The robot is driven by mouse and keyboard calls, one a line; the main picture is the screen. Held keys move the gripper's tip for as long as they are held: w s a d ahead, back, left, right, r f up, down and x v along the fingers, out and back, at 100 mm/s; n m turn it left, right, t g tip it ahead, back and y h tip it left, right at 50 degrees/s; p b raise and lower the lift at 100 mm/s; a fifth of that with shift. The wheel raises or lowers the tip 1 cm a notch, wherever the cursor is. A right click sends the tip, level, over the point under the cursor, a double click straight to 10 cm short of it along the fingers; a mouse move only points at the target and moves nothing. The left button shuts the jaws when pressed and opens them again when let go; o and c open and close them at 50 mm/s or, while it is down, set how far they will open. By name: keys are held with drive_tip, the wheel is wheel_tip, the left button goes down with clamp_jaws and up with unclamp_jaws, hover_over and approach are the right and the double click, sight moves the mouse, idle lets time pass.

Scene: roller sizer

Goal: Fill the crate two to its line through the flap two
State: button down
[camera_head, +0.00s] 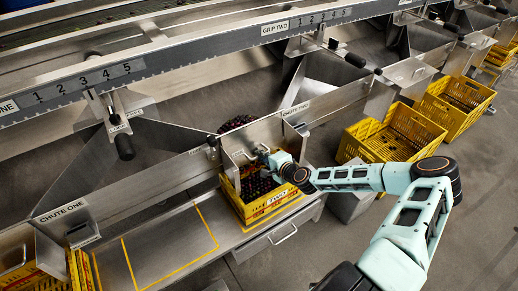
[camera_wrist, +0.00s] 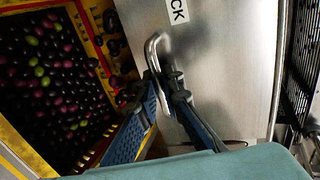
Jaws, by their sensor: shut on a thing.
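A yellow crate (camera_head: 250,213) stands below the plate labelled CHUTE TWO (camera_head: 296,109). In the wrist view its yellow rim (camera_wrist: 93,50) borders a bed of dark purple olives (camera_wrist: 45,80), some of them green. A red band runs along the crate's inner side. My gripper (camera_head: 272,160) is over the crate's back right part, by the chute front. In the wrist view my gripper (camera_wrist: 166,88) is shut on a bent metal handle (camera_wrist: 153,45) beside a pale metal panel (camera_wrist: 222,60). The panel's label reads only "CK". The flap's opening is hidden.
More dark olives (camera_head: 236,122) show behind the chute two front. A yellow-outlined empty spot (camera_head: 170,248) is on the bench left of the crate. Yellow crates (camera_head: 395,135) stand to the right. Chute one (camera_head: 62,213) is at the left. A drawer handle (camera_head: 283,235) juts from the bench front.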

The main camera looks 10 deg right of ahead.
drive_tip(key=s+p, duration=0.1)
drive_tip(key=r+g+p, duration=0.1)
drive_tip(key=p, duration=0.1)
drive_tip(key=shift+s+d+g+h, duration=0.15)
drive_tip(key=shift+s+g+h, duration=0.15)
drive_tip(key=shift+s, duration=0.05)
drive_tip(key=c, duration=2.3)
unclamp_jaws()
drive_tip(key=shift+c, duration=0.2)
drive_tip(key=shift+d+r, duration=0.1)
drive_tip(key=shift+d, duration=0.05)
drive_tip(key=v, duration=1.2)
